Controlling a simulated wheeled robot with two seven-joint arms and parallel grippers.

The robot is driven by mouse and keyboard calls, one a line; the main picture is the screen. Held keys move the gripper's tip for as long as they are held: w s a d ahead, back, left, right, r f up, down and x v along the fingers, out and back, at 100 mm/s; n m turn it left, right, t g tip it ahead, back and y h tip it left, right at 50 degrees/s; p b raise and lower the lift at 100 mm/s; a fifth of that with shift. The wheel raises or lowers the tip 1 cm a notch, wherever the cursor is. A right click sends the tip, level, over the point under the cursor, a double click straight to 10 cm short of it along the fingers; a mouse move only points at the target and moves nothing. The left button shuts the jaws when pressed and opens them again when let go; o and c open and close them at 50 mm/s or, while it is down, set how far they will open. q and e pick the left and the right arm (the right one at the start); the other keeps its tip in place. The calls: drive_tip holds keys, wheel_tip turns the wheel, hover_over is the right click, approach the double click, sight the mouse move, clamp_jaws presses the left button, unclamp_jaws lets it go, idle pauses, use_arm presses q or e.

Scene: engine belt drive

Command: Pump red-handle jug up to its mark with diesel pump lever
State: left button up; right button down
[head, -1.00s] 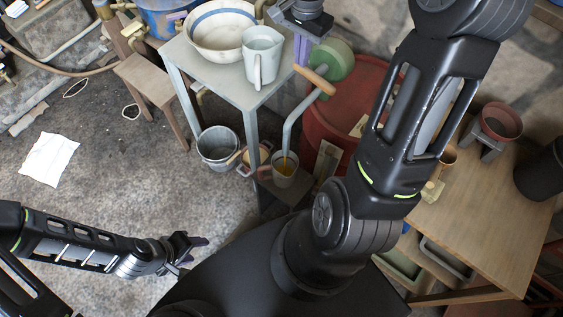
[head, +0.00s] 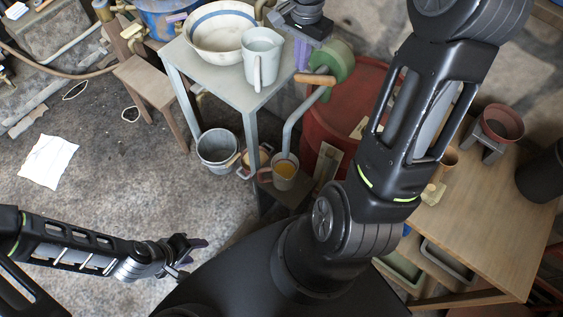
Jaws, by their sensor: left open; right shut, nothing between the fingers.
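The red-handle jug (head: 284,184) is a grey cup with a reddish handle on its left. It stands low beside the red drum, under the pump's grey spout pipe, with yellow liquid inside. I cannot make out its mark. The pump has a green head (head: 339,62) and a lever with a wooden grip (head: 316,79), now nearly level. My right gripper (head: 302,56) is shut and empty, its purple fingers just above the grip's left part; I cannot tell whether they touch. My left gripper (head: 200,245) is open and empty over the floor at lower left.
A grey table holds a blue-banded bowl (head: 221,27) and a pale pitcher (head: 262,58). A metal bucket (head: 217,148) stands left of the jug. The red drum (head: 347,104) is behind the pipe. My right arm crosses in front of the wooden table (head: 480,215).

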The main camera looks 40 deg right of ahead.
wheel_tip(320, 180, up, 9)
drive_tip(key=p, duration=0.5)
drive_tip(key=shift+f, duration=0.2)
drive_tip(key=shift+d, duration=0.1)
